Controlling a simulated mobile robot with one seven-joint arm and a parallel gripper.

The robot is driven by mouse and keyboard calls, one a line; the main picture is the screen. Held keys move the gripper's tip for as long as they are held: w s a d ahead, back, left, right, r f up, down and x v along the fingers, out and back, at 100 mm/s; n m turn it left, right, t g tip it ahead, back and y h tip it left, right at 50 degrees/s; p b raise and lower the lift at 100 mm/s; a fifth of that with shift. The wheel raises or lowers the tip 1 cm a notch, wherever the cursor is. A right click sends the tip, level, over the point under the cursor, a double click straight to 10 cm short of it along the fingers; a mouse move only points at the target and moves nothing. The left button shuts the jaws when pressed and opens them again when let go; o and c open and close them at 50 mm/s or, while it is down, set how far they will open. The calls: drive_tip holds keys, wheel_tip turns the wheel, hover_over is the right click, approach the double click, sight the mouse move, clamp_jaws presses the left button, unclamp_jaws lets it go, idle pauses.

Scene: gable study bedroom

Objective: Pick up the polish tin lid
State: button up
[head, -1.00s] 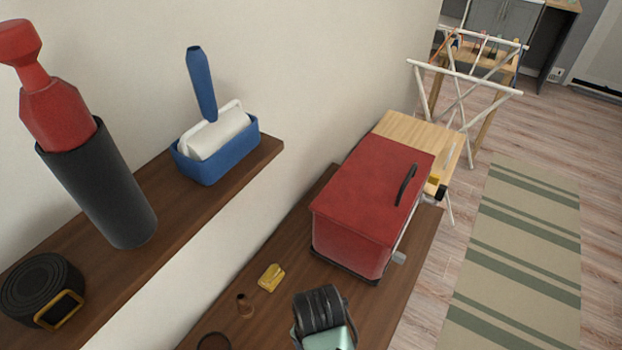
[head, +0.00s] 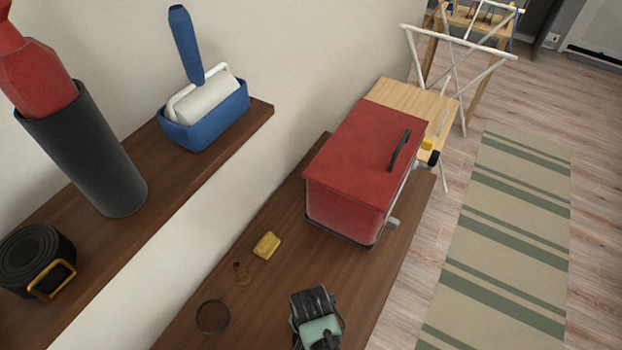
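A small, round, dark-rimmed piece that looks like the polish tin lid (head: 213,317) lies flat on the lower brown wooden top, near the wall side at the bottom of the head view. Its inside is brownish, close to the wood's colour. A black and teal part, apparently my gripper end (head: 317,316), shows at the bottom, to the right of the lid and clearly apart from it. Its fingers cannot be made out, and nothing is seen held.
A red box (head: 362,165) stands farther back. The upper shelf (head: 140,235) on the left holds a coiled belt (head: 35,255), a dark cylinder (head: 85,155) and a blue tray (head: 205,122).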

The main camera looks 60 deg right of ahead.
clamp_jaws()
idle(0.3)
drive_tip(key=shift+r, duration=0.1)
